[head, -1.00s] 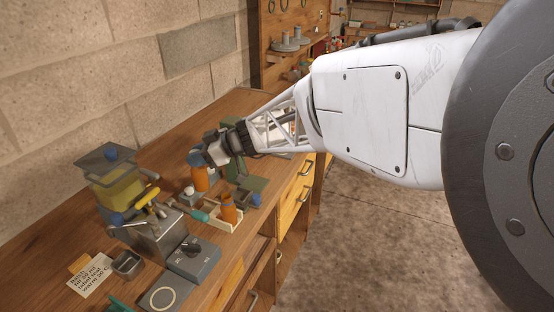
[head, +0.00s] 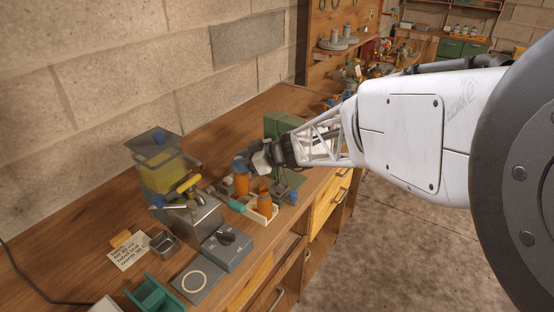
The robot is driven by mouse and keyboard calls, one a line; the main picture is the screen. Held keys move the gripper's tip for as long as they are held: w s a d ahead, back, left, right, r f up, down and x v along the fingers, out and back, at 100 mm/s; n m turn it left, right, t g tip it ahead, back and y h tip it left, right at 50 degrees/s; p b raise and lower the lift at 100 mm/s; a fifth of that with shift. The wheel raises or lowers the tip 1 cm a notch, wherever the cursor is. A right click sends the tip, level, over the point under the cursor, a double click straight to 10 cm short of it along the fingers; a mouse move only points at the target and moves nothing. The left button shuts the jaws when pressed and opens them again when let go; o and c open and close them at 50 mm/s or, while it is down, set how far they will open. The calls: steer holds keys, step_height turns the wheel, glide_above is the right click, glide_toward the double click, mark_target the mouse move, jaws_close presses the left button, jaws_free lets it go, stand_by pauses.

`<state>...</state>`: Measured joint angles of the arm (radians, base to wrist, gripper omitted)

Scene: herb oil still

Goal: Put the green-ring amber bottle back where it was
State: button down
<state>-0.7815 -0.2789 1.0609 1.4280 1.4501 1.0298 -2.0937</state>
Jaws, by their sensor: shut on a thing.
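My gripper (head: 241,166) is shut on an orange-amber bottle (head: 241,184), which it holds roughly upright by its top. The held bottle is at the back left of a small cream rack (head: 262,219). I cannot tell whether its base touches the rack or bench. A second amber bottle (head: 264,204) stands in the rack, to the front right of the held one. No green ring is visible on either bottle at this size. The gripper hides the held bottle's neck.
A still with a yellow-filled vessel (head: 160,172) and metal box stands left of the rack. A grey device (head: 226,248), a metal cup (head: 164,243), a note card (head: 128,250) and a teal holder (head: 155,297) are nearer. A green object (head: 273,125) stands behind my gripper.

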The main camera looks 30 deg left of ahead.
mark_target(242, 175)
steer(key=shift+f, duration=2.5)
steer(key=c, duration=0.9)
jaws_free()
steer(key=shift+f, duration=0.1)
steer(key=v, duration=1.2)
